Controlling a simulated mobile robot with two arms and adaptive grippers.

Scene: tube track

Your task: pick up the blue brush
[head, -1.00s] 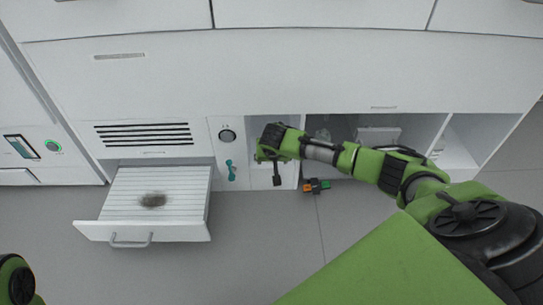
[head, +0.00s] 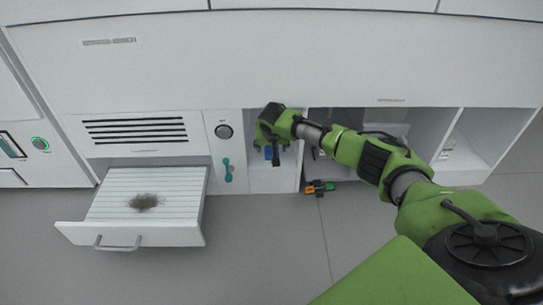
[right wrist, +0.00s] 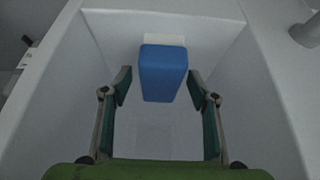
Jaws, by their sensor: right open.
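The blue brush (right wrist: 164,75) shows in the right wrist view as a blue block with a pale strip behind its top edge. It is inside a narrow white compartment (head: 269,182), near the back wall. In the head view only a small blue patch of the brush (head: 268,152) shows beside my right gripper (head: 276,160). My right gripper is open, its two fingers (right wrist: 160,90) spread to either side of the brush in the wrist view. I see no grip on it. My left gripper is not in view.
An open drawer (head: 185,232) with a dark smudge stands out at the left. A teal handle-like item (head: 227,170) hangs on the panel beside the compartment.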

